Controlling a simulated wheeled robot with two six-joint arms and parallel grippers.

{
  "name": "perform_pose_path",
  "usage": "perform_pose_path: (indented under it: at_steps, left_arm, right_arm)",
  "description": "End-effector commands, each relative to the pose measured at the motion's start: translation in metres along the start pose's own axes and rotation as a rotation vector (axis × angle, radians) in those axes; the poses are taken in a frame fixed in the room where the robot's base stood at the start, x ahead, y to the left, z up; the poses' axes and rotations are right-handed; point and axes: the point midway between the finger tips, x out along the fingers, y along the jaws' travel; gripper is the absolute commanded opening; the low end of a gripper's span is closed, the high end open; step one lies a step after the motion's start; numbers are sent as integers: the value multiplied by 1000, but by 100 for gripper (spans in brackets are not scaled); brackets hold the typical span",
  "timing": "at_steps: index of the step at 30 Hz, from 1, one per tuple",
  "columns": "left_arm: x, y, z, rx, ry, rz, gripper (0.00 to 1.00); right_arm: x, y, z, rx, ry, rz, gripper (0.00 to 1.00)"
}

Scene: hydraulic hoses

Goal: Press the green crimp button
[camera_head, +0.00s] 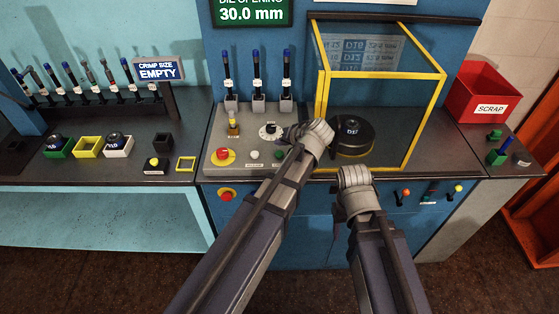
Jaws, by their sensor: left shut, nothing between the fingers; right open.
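The control panel (238,163) on the bench holds a green button (279,154), partly hidden beside my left forearm. My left gripper (287,132) is shut and empty. It appears just above and behind the green button, close to the white dial (269,131); I cannot tell whether it touches anything. My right gripper (355,174) is at the bench's front edge, right of the panel. It is open, its fingers mostly hidden behind the wrist.
A black round die labelled D17 (351,130) sits inside the yellow-framed guard (408,138). Hoses with blue tips (257,75) stand behind the panel. A red scrap bin (486,92) is at right. The sign reads crimp size empty (158,69).

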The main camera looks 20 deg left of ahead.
Motion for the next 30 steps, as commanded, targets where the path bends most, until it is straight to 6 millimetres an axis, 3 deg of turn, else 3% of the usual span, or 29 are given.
perform_pose_path:
  at_steps: [1,6,30]
  left_arm:
    - [9,6,6,0,0,0,0]
    - [15,11,11,0,0,0,0]
    - [14,10,10,0,0,0,0]
  right_arm:
    - [13,-1,-1,0,0,0,50]
    - [22,-2,-1,0,0,0,50]
    - [21,-2,-1,0,0,0,50]
